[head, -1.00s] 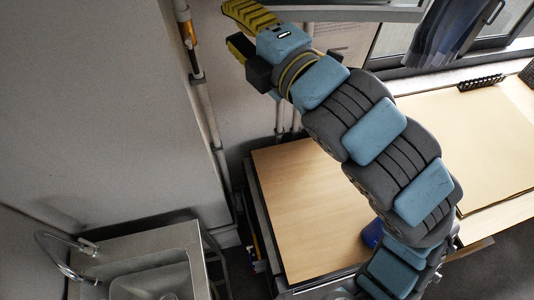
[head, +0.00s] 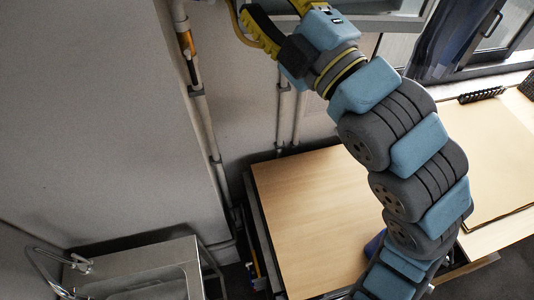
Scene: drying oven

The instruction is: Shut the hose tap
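No hose tap can be made out with certainty. A thin yellow hose-like curve (head: 237,27) shows at the top edge, just left of my gripper (head: 277,9). An orange-yellow section (head: 186,42) sits on the white wall pipe (head: 202,112), further left. My gripper is at the top of the head view, with its yellow-and-black fingers spread apart and pointing up toward the wall. Nothing shows between them. The far fingertip is cut off by the frame edge, and what lies beyond it is hidden.
A wooden-topped bench (head: 310,215) stands below my arm, its top mostly clear. A metal sink (head: 175,252) with a curved faucet (head: 72,262) is at lower left. A paler tabletop (head: 495,150) and a black rack (head: 481,95) are at right, near dark curtain cloth (head: 445,40).

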